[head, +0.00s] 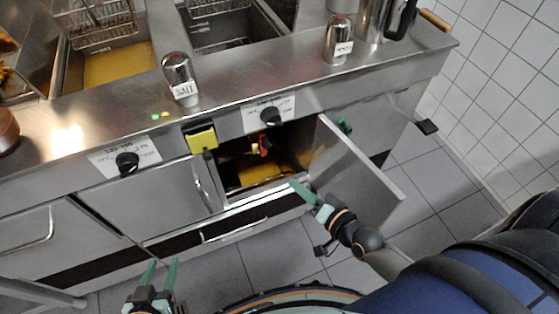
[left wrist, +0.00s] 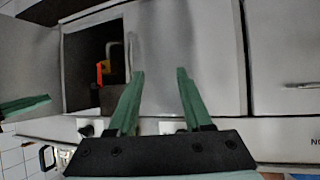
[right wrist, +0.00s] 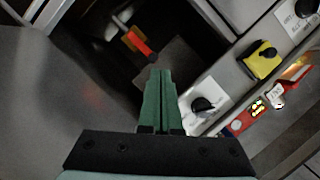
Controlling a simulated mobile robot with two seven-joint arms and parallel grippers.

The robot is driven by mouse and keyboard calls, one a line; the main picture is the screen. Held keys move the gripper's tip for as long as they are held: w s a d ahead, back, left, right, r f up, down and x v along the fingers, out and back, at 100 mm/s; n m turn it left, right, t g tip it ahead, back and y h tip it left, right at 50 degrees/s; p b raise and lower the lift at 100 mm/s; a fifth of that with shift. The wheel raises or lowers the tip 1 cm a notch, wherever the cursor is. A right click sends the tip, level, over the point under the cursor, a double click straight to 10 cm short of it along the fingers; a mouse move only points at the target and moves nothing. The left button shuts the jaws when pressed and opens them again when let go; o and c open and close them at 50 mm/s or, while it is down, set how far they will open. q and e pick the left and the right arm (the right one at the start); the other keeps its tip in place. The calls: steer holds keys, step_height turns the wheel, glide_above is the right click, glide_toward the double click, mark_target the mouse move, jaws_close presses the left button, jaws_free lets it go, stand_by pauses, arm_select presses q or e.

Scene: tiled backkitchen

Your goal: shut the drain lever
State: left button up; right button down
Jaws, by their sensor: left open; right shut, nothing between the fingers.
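The drain lever (head: 264,146) has a red handle and sits inside the open cabinet, just under the counter front. The red handle also shows in the right wrist view (right wrist: 138,42), ahead of the fingertips and apart from them, and in the left wrist view (left wrist: 100,74). My right gripper (head: 294,185) is shut and empty at the lower right of the cabinet opening, beside the open door. My left gripper (head: 163,262) is open and empty, low in front of the cabinets, away from the lever.
The cabinet door (head: 360,172) stands swung open to the right, close to my right gripper. A yellow container (head: 262,174) is inside the cabinet. Black knobs (head: 271,116) and a yellow piece (head: 202,137) stick out above the opening. Salt (head: 180,80) and another shaker (head: 338,40) stand on the counter.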

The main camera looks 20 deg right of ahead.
mark_target(263, 146)
arm_select(q)
steer(key=shift+m+t+h, duration=0.3)
steer(key=shift+t, duration=0.3)
steer(key=f+b, duration=0.1)
steer(key=b, duration=0.1)
steer(key=w+f+b, duration=0.1)
steer(key=b, duration=0.1)
steer(key=w+f+b, duration=0.1)
steer(key=b, duration=0.1)
steer(key=shift+d+f+b, duration=0.35)
steer(key=shift+d+f, duration=0.05)
arm_select(e)
steer(key=w+d+f+m+t+h, duration=0.2)
steer(key=w+d+m+t, duration=0.1)
steer(key=w+d+m, duration=0.2)
steer(key=d+m, duration=0.1)
steer(key=m, duration=0.1)
steer(key=shift+d+f+m, duration=0.2)
steer(key=shift+f+m, duration=0.1)
steer(key=shift+f, duration=0.05)
